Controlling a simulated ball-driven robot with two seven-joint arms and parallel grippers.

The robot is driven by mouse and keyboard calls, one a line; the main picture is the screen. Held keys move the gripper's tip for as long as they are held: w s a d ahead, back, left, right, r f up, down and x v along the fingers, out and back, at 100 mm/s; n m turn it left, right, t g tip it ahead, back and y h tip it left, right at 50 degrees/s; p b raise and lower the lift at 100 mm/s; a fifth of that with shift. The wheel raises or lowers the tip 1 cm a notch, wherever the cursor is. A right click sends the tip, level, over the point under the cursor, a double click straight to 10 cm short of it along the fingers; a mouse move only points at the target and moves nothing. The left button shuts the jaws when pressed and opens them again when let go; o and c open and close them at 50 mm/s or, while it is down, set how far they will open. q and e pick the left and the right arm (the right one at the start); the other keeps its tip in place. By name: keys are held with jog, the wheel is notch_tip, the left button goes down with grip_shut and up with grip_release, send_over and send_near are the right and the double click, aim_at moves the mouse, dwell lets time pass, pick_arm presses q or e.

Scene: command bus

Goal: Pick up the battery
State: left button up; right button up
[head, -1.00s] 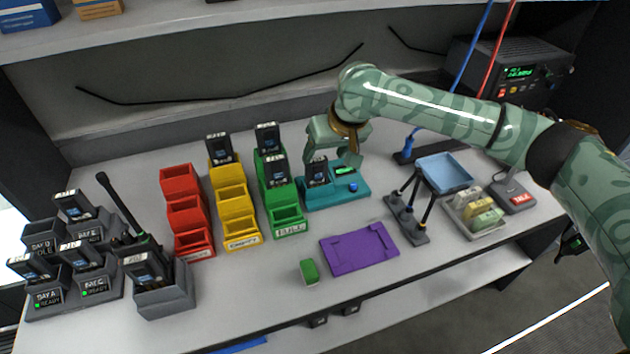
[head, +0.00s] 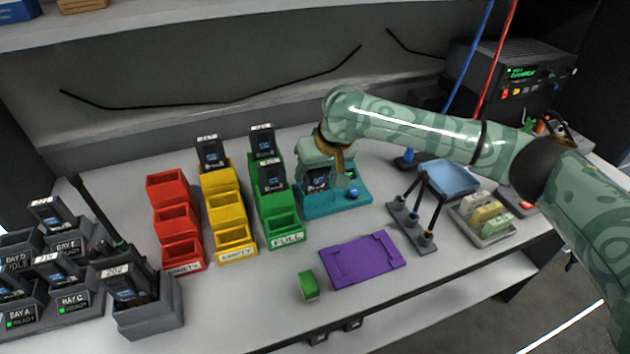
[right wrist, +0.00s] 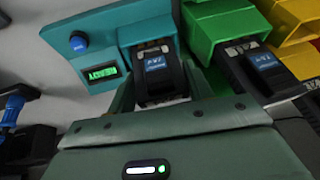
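A black battery (head: 317,180) with a blue label stands in the teal tester (head: 345,198). In the right wrist view the battery (right wrist: 157,75) shows just ahead of my right gripper (right wrist: 165,98). The two fingers are open, one on each side of its near end, with no clear grip on it. In the head view my right gripper (head: 332,170) is over the tester and partly covers the battery. The fingertips are hard to see there. My left gripper is not in view.
Green (head: 281,232), yellow (head: 236,240) and red (head: 182,254) bins stand left of the tester; some hold batteries. A purple tray (head: 362,260), a green block (head: 309,285) and a black-posted stand (head: 412,225) are in front. Grey charging bays (head: 75,302) stand at far left.

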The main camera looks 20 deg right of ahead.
jog(key=shift+a, duration=0.15)
jog(key=shift+c, duration=0.5)
jog(key=shift+r+p, duration=0.4)
jog(key=shift+p, duration=0.05)
notch_tip(320, 180, up, 3)
jog(key=shift+p, duration=1.05)
jog(key=s+r+p, duration=0.1)
jog(key=s+d+r+p, duration=0.1)
jog(key=r, duration=0.1)
jog(key=s+d+r+p, duration=0.1)
jog(key=r+p, duration=0.1)
jog(key=shift+s+d+r, duration=0.15)
jog(key=shift+s, duration=0.1)
jog(key=shift+c, duration=1)
pick_arm(q)
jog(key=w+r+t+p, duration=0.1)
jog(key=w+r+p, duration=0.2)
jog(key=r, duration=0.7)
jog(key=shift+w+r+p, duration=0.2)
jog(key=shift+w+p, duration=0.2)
jog(key=shift+p, duration=0.1)
pick_arm(e)
jog(key=s+d+r, duration=0.3)
jog(key=s+d, duration=0.3)
jog(key=s, duration=0.2)
jog(key=shift+r, duration=0.4)
